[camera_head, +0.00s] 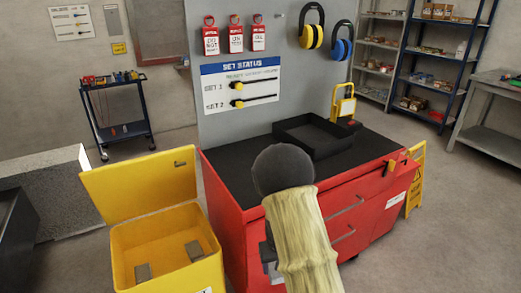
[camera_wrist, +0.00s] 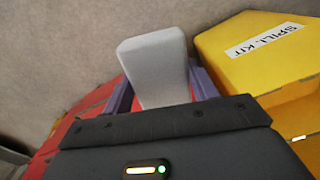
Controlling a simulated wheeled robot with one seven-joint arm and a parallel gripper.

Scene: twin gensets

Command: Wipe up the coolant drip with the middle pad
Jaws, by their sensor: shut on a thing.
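My gripper (camera_wrist: 163,88) is shut on a light grey pad (camera_wrist: 155,60), which stands out between its purple fingers in the wrist view. In the head view my arm hides most of the gripper, beside the red cabinet's front. The yellow spill kit box (camera_head: 168,245) stands open at the lower left, and it also shows in the wrist view (camera_wrist: 265,60). Two grey pads lie apart in it, a left one (camera_head: 143,272) and a right one (camera_head: 194,250). I see no coolant drip in either view.
The red cabinet (camera_head: 365,215) has a black top with an empty-looking black tray (camera_head: 313,135). A yellow floor sign (camera_head: 416,180) stands at its right end. A tool cart (camera_head: 118,115) and blue shelves (camera_head: 445,60) stand at the back. The floor at right is clear.

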